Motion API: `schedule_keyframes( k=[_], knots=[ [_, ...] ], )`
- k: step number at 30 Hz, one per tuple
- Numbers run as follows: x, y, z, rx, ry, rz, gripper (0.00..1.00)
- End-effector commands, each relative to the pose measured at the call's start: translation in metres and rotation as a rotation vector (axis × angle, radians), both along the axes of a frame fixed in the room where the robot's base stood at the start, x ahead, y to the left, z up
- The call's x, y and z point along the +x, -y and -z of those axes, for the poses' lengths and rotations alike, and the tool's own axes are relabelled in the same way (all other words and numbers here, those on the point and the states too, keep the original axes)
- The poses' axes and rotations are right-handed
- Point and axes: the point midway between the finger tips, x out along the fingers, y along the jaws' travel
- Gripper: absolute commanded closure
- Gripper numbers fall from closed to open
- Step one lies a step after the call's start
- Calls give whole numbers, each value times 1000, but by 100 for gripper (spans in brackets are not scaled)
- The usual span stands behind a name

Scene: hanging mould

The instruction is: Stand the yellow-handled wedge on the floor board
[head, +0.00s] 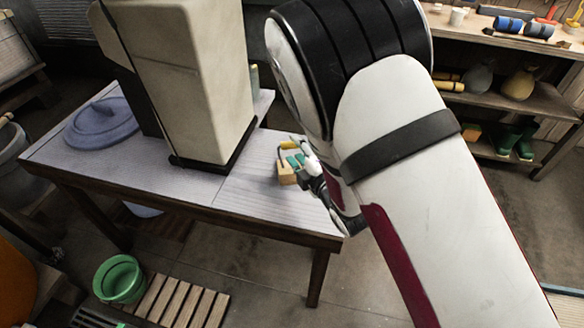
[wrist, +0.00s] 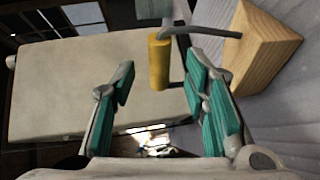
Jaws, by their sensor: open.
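The wedge is a pale wooden block (head: 287,173) with a grey metal bracket and a yellow handle (head: 289,146). It is at the right part of the table, beside the tall cream block. In the wrist view the wooden block (wrist: 266,52) is at upper right, and the yellow handle (wrist: 159,64) shows in the gap between my fingers. My gripper (head: 298,158) is open, its teal pads (wrist: 165,88) apart on either side of the handle in that view; I cannot tell whether they touch it. A slatted wooden board (head: 182,303) lies on the floor at lower left.
The table (head: 245,197) carries the tall cream block (head: 195,85) and a blue-grey lid (head: 101,122). A green bucket (head: 119,278) stands at the slatted board's left end. Shelves (head: 520,98) with pots and boots are at right. Floor right of the slats is clear.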

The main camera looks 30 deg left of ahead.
Motion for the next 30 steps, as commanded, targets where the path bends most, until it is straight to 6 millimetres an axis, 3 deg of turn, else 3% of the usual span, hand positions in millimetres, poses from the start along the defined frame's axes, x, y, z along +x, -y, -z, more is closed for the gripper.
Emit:
schedule_keyframes(
  k=[6, 15, 21, 30],
  knots=[
    [18, -22, 5, 0, 2, -1, 59],
    [20, -26, 6, -1, 1, 0, 59],
    [20, -26, 6, -1, 1, 0, 100],
    [20, -26, 5, 0, 1, 0, 100]
  ],
)
